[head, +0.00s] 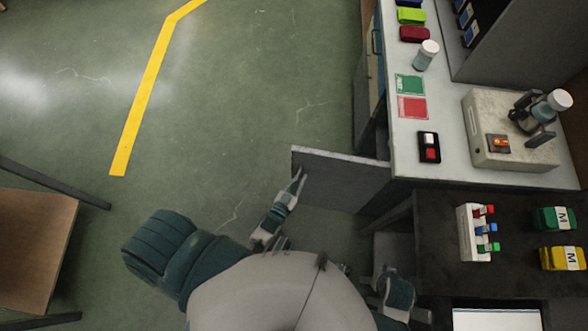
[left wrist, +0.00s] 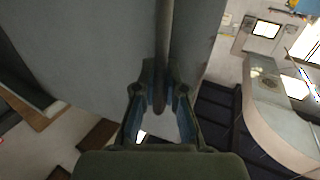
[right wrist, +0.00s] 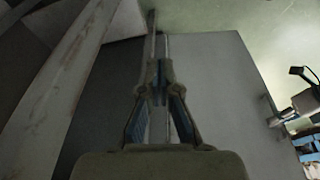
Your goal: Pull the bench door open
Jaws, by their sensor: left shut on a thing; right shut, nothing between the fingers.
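The bench door (head: 340,180) is a grey panel standing swung out from the bench, its free end to the left in the head view. My left gripper (head: 301,177) is at the door near that free end. In the left wrist view its fingers (left wrist: 160,100) are closed around a narrow bar or edge of the door (left wrist: 90,50); I cannot tell which. My right gripper (right wrist: 158,75) is shut and empty in the right wrist view, in front of the door panel (right wrist: 215,75). A small handle (right wrist: 271,110) shows near the panel's right edge.
The white benchtop (head: 450,130) carries a machine (head: 510,130), a jar (head: 426,54), and green and red cards. A dark table (head: 440,220) with a small rack (head: 475,232) stands nearer. A wooden table (head: 35,240) is at left. Green floor left of the door is clear.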

